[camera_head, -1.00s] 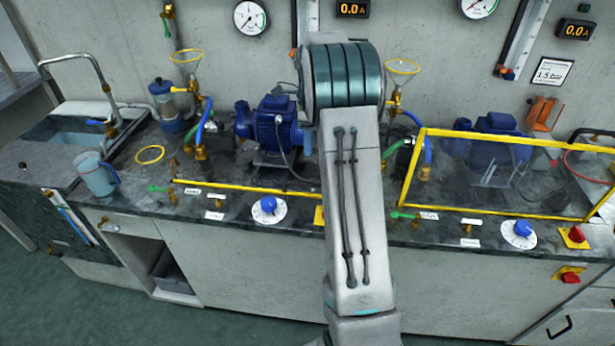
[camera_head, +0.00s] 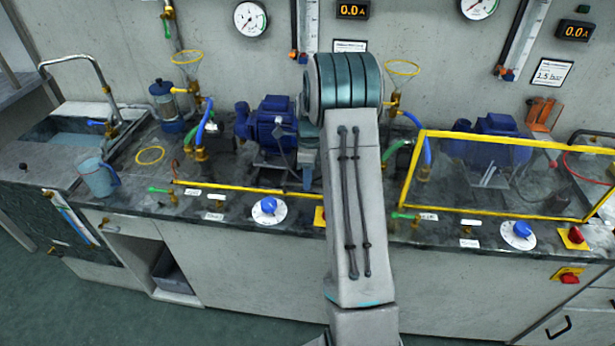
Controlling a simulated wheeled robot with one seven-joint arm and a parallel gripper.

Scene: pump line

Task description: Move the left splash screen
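A thin yellow bar (camera_head: 245,188) runs along the counter in front of the left blue pump (camera_head: 272,127). It is the only part of the left splash screen I can make out; no upright pane shows there. The right splash screen (camera_head: 468,137), a clear pane in a yellow frame, stands tilted before the right pump (camera_head: 490,140). My arm rises through the middle and covers the bar's right end. A small grey part beside the arm, right of the left pump, looks like part of my gripper (camera_head: 307,172). Its fingertips are hidden, so its opening and any hold cannot be seen.
Blue-knobbed dials (camera_head: 268,207) and small labels line the counter's front. A clear jug (camera_head: 97,176), a yellow ring (camera_head: 150,155) and a sink (camera_head: 75,137) are at left. Yellow-rimmed funnels (camera_head: 187,57) and hoses stand behind. A red switch (camera_head: 575,236) is at right.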

